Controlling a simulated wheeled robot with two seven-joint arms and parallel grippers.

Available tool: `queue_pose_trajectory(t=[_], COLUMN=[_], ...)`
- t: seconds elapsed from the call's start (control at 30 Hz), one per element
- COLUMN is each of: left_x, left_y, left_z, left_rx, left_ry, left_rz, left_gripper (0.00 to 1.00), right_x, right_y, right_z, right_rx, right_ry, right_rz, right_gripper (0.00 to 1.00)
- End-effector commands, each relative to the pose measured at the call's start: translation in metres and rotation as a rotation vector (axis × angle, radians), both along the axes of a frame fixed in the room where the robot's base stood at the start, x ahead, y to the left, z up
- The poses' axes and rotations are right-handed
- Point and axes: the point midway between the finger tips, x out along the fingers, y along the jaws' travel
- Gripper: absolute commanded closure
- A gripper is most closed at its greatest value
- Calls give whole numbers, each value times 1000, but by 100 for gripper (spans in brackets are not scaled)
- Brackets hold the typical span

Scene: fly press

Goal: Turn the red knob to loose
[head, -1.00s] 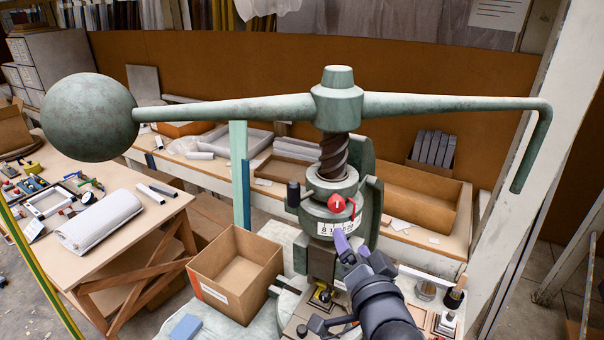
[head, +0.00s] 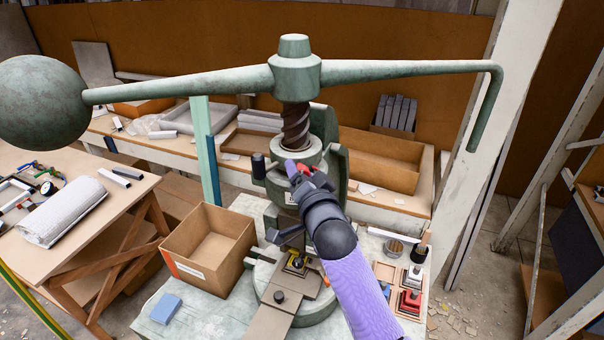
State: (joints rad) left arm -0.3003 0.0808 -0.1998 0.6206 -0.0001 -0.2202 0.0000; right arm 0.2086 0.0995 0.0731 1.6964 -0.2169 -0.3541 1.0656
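The red knob (head: 305,168) is on the front of the green fly press (head: 297,78), just below its screw. Only a small part of it shows, because my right gripper (head: 299,171) is in front of it. A purple finger is at the knob's left side and the dark gripper body covers its lower right. I cannot tell whether the fingers touch or grip the knob. The white label plate (head: 290,198) below the knob is mostly hidden by my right arm. My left gripper is out of view.
The long press arm with its ball weight (head: 42,103) spans the view above my gripper. A dark side handle (head: 258,166) sticks out left of the knob. An open cardboard box (head: 210,246) and a blue block (head: 166,309) lie lower left.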

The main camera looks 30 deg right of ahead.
Motion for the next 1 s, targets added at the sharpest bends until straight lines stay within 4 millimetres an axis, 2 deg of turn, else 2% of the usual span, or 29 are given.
queue_pose_trajectory(t=[0.03,0.2,0.3,0.67,1.0], left_x=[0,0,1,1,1], left_y=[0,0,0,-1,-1], left_z=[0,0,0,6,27], left_rx=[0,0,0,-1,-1], left_ry=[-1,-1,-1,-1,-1], left_rz=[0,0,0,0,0], left_gripper=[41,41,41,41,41], right_x=[0,0,0,0,0], right_y=[0,0,0,0,0], right_z=[0,0,0,2,4], right_rx=[0,0,0,-48,-289], right_ry=[0,0,0,15,95], right_rz=[0,0,0,0,0], right_gripper=[46,82,100,100,100])
